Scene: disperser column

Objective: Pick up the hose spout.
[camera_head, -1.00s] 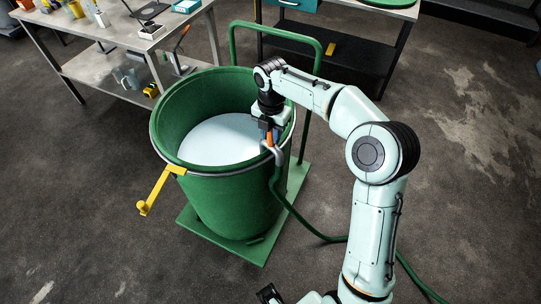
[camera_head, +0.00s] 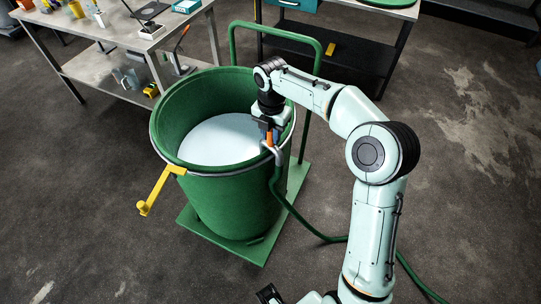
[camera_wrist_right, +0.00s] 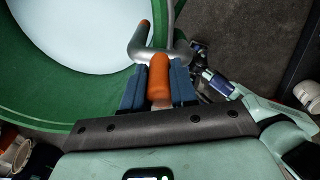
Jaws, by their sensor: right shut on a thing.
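The hose spout (camera_head: 278,157) is a grey bent metal tube with an orange grip, at the right rim of the green drum (camera_head: 220,205). In the right wrist view the spout (camera_wrist_right: 143,50) curves at the drum's rim. My right gripper (camera_head: 268,133) is shut on its orange grip. In the right wrist view, blue fingers of this gripper (camera_wrist_right: 158,82) flank the grip. I cannot tell whether the spout touches the rim. A dark part at the bottom edge, perhaps my left gripper (camera_head: 268,294), is mostly cut off.
A green hose (camera_head: 305,226) runs from the spout to the floor at right. The drum holds pale liquid (camera_head: 222,138) and stands on a green trolley (camera_head: 250,252). A yellow handle (camera_head: 158,190) sticks out left. A workbench (camera_head: 110,62) stands behind left; open floor lies right.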

